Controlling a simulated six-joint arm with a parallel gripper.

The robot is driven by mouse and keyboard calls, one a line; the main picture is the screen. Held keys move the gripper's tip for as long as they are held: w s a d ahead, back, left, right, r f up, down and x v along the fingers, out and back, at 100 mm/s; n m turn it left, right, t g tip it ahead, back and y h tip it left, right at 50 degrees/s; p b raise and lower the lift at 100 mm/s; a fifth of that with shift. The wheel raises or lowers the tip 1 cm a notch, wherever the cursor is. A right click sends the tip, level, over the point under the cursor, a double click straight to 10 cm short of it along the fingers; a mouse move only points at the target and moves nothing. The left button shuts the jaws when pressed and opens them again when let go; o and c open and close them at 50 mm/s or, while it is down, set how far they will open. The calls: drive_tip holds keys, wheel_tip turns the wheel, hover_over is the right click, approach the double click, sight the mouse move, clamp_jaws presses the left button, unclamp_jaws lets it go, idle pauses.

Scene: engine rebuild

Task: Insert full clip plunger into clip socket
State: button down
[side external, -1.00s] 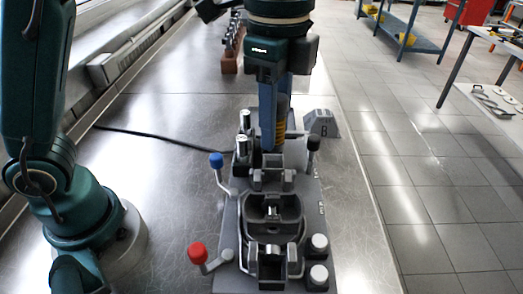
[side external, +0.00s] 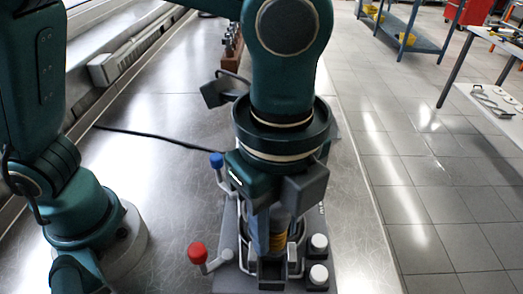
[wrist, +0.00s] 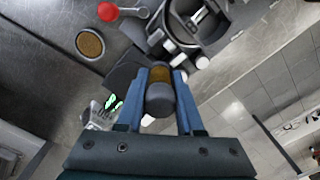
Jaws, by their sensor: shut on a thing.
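My gripper (side external: 267,240) hangs over the front part of the grey fixture in the side external view. In the wrist view, its two blue fingers (wrist: 160,76) are shut on the plunger (wrist: 159,97), a short cylinder with a golden-brown section and a dark grey section. In the side view the plunger's golden band (side external: 278,240) shows between the fingers. The fixture (side external: 238,283) lies below, with a dark slotted block (side external: 271,270) at its front, directly under or just in front of the fingers. I cannot tell whether the plunger touches it. My arm hides the fixture's middle.
A red-knobbed lever (side external: 197,253) and a blue-knobbed lever (side external: 216,160) stand on the fixture's left. White-topped posts (side external: 318,275) stand close at its right. A black cable (side external: 165,138) crosses the metal table. The table's right edge drops to a tiled floor.

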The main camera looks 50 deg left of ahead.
drive_tip(key=shift+f, duration=2.3)
drive_tip(key=shift+f, duration=0.95)
idle(0.6)
drive_tip(key=shift+c, duration=2.3)
unclamp_jaws()
drive_tip(key=shift+c, duration=0.5)
drive_tip(key=shift+o, duration=0.2)
drive_tip(key=shift+w, duration=0.1)
drive_tip(key=shift+o, duration=0.4)
drive_tip(key=shift+r, duration=3.65)
